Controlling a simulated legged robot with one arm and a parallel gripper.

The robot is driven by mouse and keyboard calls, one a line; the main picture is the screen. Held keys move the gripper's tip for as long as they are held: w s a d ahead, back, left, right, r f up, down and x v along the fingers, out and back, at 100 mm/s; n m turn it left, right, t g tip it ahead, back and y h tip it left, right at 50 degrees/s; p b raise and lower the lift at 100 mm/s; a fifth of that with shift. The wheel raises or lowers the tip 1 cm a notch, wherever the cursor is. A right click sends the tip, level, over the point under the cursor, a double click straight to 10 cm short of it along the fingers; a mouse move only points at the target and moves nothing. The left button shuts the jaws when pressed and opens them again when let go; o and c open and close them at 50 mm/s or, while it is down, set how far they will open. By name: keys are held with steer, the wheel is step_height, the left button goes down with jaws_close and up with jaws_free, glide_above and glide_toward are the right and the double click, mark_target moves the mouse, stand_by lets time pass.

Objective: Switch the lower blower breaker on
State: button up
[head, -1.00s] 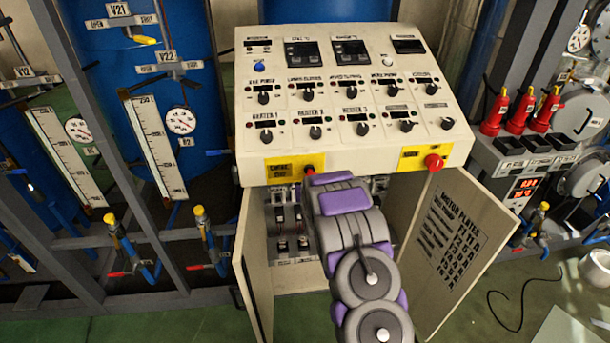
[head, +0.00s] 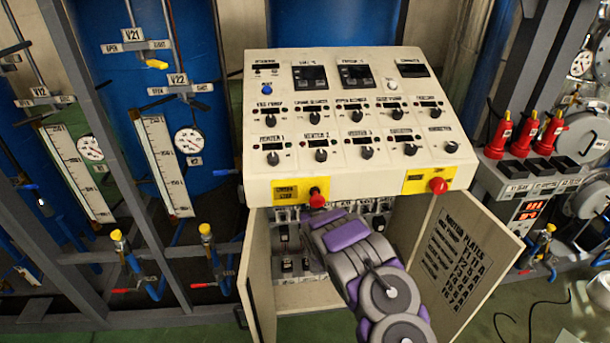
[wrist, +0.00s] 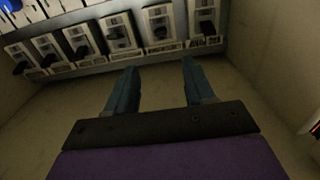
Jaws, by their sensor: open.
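In the wrist view a row of breakers (wrist: 120,35) with dark toggles runs across the top, each above a small label too blurred to read. I cannot tell which one is the lower blower breaker. My gripper (wrist: 155,75) is open and empty, its two dark blue fingers pointing up at the row, below and apart from it as far as I can tell. In the head view some breakers (head: 288,265) show inside the open cabinet, left of my arm. My arm hides the rest of the lower row and my gripper there.
The cabinet's left door (head: 256,270) and right door (head: 455,250) stand open on either side of my arm. The sloped control panel (head: 350,165) overhangs the opening, with a red knob (head: 317,200) at its lower edge. Bare cabinet wall (wrist: 260,100) shows right of my fingers.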

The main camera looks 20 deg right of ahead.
steer(key=shift+b+x, duration=2.65)
steer(key=shift+x, duration=6.05)
steer(key=shift+f, duration=0.15)
steer(key=shift+c, duration=0.5)
jaws_close()
